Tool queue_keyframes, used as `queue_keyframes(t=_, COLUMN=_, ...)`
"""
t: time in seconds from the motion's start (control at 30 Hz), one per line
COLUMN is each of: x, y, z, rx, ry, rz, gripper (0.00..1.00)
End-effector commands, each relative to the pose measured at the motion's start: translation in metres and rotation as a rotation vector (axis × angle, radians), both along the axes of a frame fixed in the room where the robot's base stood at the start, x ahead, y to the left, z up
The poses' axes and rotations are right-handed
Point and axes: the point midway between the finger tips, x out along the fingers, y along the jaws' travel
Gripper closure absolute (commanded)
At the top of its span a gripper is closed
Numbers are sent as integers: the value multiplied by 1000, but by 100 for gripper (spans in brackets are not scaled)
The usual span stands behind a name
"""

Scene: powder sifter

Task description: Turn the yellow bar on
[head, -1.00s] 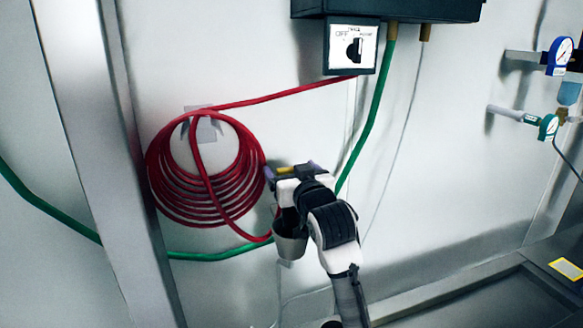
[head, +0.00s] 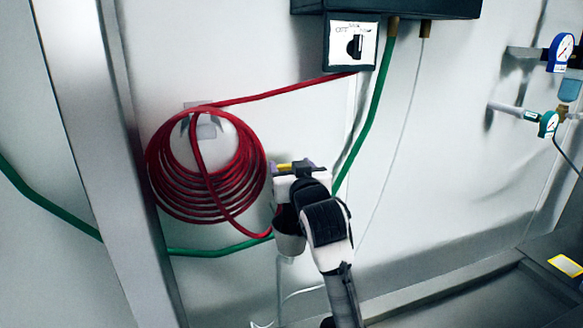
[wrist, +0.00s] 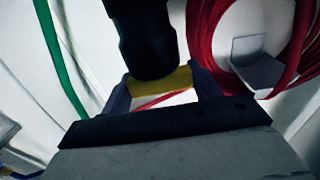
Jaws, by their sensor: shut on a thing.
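The yellow bar (head: 284,166) shows as a small strip at the front of my gripper (head: 290,166), just right of the red coil. In the wrist view the yellow bar (wrist: 163,82) spans the gap between the two grey-purple fingers of my gripper (wrist: 161,92). My gripper is shut on it. A dark cylinder (wrist: 145,35) covers part of the bar in the wrist view. My gripper hides most of the bar and its mount in the head view.
A coiled red hose (head: 205,180) hangs on the wall beside my gripper. A green hose (head: 365,125) runs down behind my arm. A black switch box (head: 350,45) is above. Gauges (head: 562,52) are at the far right. The wall between is mostly clear.

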Motion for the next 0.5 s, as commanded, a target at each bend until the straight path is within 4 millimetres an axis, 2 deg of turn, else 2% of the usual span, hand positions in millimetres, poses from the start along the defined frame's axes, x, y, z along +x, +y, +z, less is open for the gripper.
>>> queue_keyframes(t=0.17, x=0, y=4, z=0, rx=1, ry=1, rz=-101, gripper=61)
queue_keyframes(t=0.5, x=0, y=5, z=-1, rx=2, ry=2, rz=-410, gripper=61)
